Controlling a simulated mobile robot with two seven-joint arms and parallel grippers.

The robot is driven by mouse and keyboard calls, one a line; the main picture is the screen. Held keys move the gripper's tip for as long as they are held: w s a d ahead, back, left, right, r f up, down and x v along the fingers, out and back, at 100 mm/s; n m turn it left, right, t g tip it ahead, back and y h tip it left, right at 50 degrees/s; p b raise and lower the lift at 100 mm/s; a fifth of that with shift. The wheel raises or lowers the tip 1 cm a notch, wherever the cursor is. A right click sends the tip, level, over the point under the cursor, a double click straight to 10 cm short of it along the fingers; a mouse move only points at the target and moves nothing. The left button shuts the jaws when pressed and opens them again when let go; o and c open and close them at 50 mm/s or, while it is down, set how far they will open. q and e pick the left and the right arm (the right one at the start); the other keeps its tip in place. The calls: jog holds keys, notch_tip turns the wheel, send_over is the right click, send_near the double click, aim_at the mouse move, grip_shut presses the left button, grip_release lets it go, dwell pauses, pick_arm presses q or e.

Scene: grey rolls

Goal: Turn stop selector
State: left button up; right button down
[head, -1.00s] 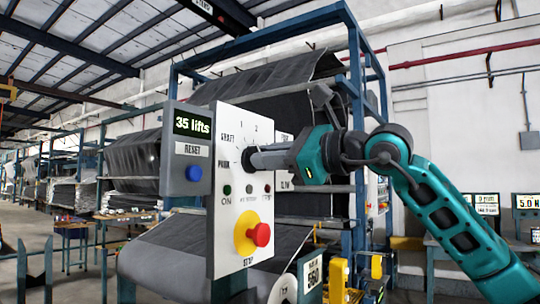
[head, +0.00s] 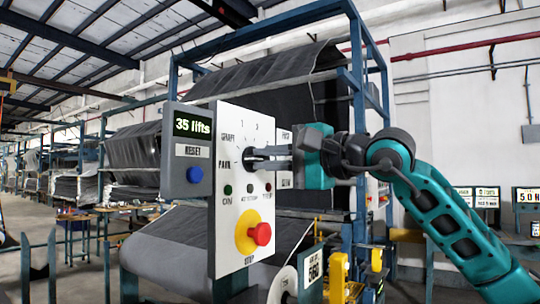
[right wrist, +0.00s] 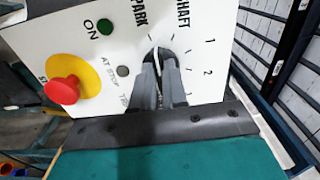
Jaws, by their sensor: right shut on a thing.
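The selector knob (head: 248,158) sits on the white control panel (head: 228,240), among the printed marks PARK, SHAFT, 1 and 2. My right gripper (head: 262,158) reaches it from the right and is shut on it. In the right wrist view the two grey fingers (right wrist: 162,72) close around the knob, which they mostly hide. My left gripper is not in view.
A red stop button on a yellow base (head: 257,234) is below the knob. A grey box (head: 188,160) with a "35 lifts" display and a blue reset button (head: 194,174) adjoins the panel's left. Dark fabric rolls (head: 265,80) hang behind in a blue frame.

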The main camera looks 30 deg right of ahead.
jog(key=shift+n, duration=0.9)
jog(key=c, duration=1.2)
grip_release()
jog(key=shift+o, duration=0.2)
jog(key=b+v, duration=0.5)
jog(key=v, duration=0.8)
